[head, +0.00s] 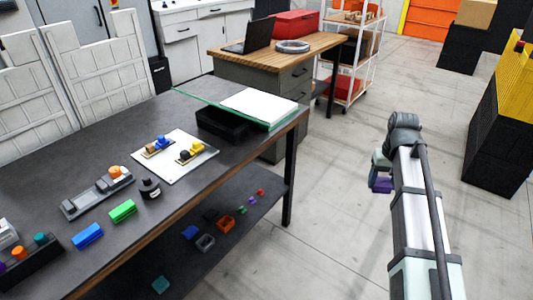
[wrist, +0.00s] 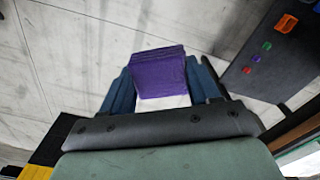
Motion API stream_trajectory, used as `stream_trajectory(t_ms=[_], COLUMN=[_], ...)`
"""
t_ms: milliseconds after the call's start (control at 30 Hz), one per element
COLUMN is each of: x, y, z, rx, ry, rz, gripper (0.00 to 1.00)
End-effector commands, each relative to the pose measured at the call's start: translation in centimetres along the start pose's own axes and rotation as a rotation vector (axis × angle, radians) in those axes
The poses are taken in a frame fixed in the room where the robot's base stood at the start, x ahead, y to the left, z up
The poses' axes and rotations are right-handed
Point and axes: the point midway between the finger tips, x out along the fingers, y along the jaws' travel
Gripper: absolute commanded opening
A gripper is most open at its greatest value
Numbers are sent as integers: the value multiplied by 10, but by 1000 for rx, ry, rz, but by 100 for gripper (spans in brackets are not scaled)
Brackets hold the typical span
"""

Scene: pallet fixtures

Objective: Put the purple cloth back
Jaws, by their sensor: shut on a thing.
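The purple cloth (wrist: 160,74) is a folded block held between the two blue-grey fingers of my gripper (wrist: 162,88) in the wrist view. A pale patch shows just below the purple part, between the fingers. In the head view, a small bit of the purple cloth (head: 381,185) shows at the end of my arm, to the right of the table and over open floor.
The dark table (head: 80,138) fills the left, with a white board (head: 148,172), a black tray (head: 222,124), a green block (head: 122,211) and a blue block (head: 87,236). Its lower shelf (head: 180,262) holds several small coloured items. Black crates (head: 493,150) stand at right. Floor between is clear.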

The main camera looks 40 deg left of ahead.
Motion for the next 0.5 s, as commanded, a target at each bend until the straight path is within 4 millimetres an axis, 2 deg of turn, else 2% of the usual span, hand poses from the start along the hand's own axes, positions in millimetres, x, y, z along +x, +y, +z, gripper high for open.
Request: stream_trajectory(t_ms=[33,200,500], x=[-4,-13,-25], y=[-18,-74,-181], z=[-10,-29,-56], rx=[-30,-113,-243], ry=[1,3,2], rz=[0,-2,-4], gripper=[36,36,36])
